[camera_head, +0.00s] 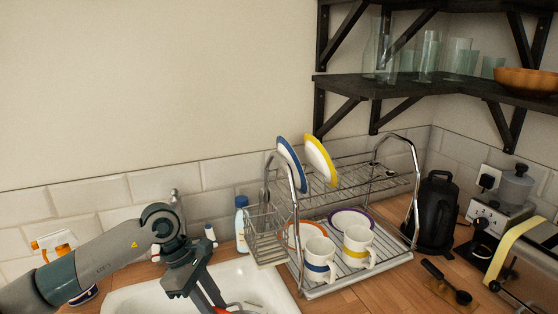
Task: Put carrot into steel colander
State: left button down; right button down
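My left gripper (208,299) reaches down over the white sink (262,284) at the bottom of the head view. Its fingertips run to the lower picture edge, so I cannot tell whether they are open or closed on something. A small orange-red patch (222,311) shows beside the fingers at that edge. It may be part of the carrot, but too little shows to be sure. I cannot make out a steel colander; much of the sink is cut off. My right gripper is not in view.
A steel dish rack (345,281) with plates and two mugs stands right of the sink. A blue-white bottle (242,224) stands left of it. A black kettle (437,213), a black scoop (447,282) and a toaster (525,258) occupy the right counter. Dark shelves (440,88) hang above.

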pick_arm(q)
jog(key=shift+s+r, duration=0.1)
jog(key=shift+s, duration=0.05)
jog(key=shift+f, duration=0.9)
jog(key=shift+f+b, duration=0.45)
jog(key=shift+f, duration=1.7)
jog(key=c, duration=1.4)
grip_release()
jog(key=shift+c, duration=0.2)
